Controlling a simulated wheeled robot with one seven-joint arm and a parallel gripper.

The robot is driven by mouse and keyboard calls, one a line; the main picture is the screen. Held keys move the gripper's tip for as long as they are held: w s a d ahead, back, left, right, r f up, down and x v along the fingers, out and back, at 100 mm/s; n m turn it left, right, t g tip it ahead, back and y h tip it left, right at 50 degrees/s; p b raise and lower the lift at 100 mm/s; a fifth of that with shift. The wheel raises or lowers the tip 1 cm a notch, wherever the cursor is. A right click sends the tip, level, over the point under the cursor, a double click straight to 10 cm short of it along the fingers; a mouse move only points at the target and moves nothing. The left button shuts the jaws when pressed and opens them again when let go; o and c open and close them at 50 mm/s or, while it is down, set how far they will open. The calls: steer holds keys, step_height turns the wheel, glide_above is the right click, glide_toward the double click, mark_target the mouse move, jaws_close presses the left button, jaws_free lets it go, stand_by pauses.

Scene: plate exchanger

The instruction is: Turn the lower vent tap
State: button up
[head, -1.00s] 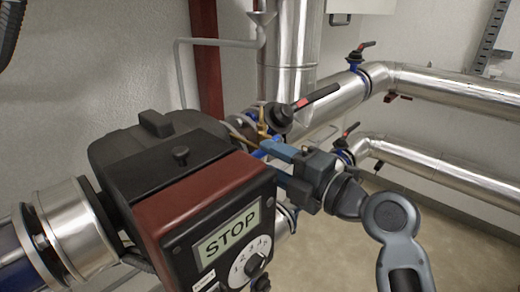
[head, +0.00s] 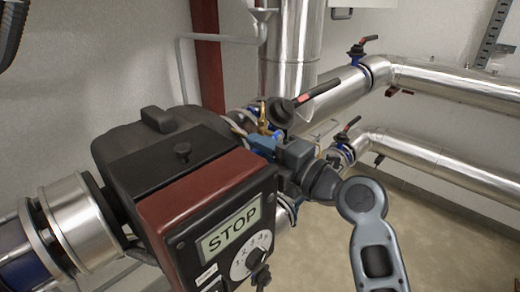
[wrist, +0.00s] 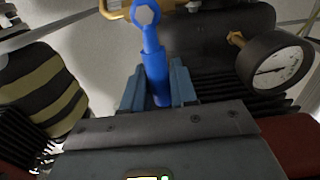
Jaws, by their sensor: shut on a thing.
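My gripper (wrist: 158,97) is shut on this lever. In the head view my gripper (head: 262,146) reaches in from the right, just below the brass fitting. The lever's gripped end and most of the tap body are hidden there by the fingers and the box.
The actuator box (head: 205,200), with a STOP display, stands close at left of my gripper. A red-marked valve lever (head: 318,95) sticks out above it. A round gauge (wrist: 276,70) is close at right in the wrist view. Silver pipes (head: 440,92) run along the right wall.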

jaws_close()
steer(key=shift+m+b, duration=0.3)
steer(key=r+m+b, duration=0.1)
steer(key=m+b, duration=0.1)
steer(key=shift+w+d+r+m, duration=0.1)
steer(key=shift+r+m, duration=0.05)
steer(key=shift+m, duration=0.15)
steer(key=m, duration=0.1)
steer(key=r+m+b, duration=0.1)
steer(key=shift+w+d+r+m, duration=0.15)
steer(key=shift+w+r+m, duration=0.1)
steer(key=shift+m, duration=0.05)
steer(key=m, duration=0.1)
steer(key=r+m, duration=0.1)
steer(key=w+m, duration=0.1)
steer(key=shift+d+r+m+b, duration=0.3)
steer(key=shift+d+m+b, duration=0.1)
steer(key=m, duration=0.1)
steer(key=w+d+r+m, duration=0.1)
steer(key=m, duration=0.2)
steer(key=shift+w+d+r, duration=0.15)
steer(key=shift+w+r, duration=0.05)
steer(key=shift+w, duration=0.1)
steer(key=shift+w+d+r+m+p, duration=0.15)
steer(key=shift+w+d+m, duration=0.25)
steer(key=shift+m, duration=0.7)
steer(key=shift+w+d+f+m+p, duration=0.15)
steer(key=shift+w+d+m, duration=0.2)
steer(key=shift+m, duration=0.75)
steer(key=shift+w+a+r, duration=0.1)
